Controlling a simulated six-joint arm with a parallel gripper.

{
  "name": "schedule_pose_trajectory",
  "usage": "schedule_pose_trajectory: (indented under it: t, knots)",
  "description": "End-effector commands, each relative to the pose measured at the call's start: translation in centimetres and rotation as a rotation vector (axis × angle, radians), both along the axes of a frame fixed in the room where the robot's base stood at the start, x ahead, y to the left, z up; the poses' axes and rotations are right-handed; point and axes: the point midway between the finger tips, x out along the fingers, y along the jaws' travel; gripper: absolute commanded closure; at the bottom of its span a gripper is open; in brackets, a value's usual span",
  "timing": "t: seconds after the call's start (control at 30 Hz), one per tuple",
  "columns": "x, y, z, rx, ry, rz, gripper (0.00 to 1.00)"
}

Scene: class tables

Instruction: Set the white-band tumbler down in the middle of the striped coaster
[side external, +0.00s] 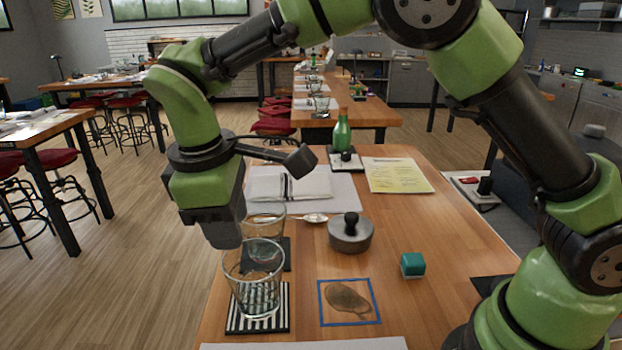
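A clear glass tumbler (252,268) is upright over the black-and-white striped coaster (237,323) at the front left of the table. Its base looks at or very near the coaster, and the stripes show through the glass; I cannot tell whether it touches. A second clear tumbler (265,219) is behind it, by a dark coaster (286,258). I cannot make out a white band on either. My gripper (224,240) points down at the left rear rim of the front tumbler. Its fingers are seen edge-on, so their opening and any hold on the glass are hidden.
A grey lidded pot (350,235), a spoon (314,218), a teal cube (412,265) and a blue-framed square with a brown patch (348,299) are to the right. A green bottle (342,132) and a yellow sheet (397,175) are farther back. Bare wood shows right of the cube.

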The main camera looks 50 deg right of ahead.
Motion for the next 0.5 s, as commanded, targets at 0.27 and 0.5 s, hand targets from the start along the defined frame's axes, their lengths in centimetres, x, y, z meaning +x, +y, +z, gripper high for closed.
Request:
schedule_pose_trajectory:
  t: [0.27, 0.5]
  knots:
    - [-0.8, -2.1, 3.0, 0.066, -0.048, -0.099, 0.64]
    - [-5.7, -8.1, 9.6, 0.273, -0.197, -0.428, 0.64]
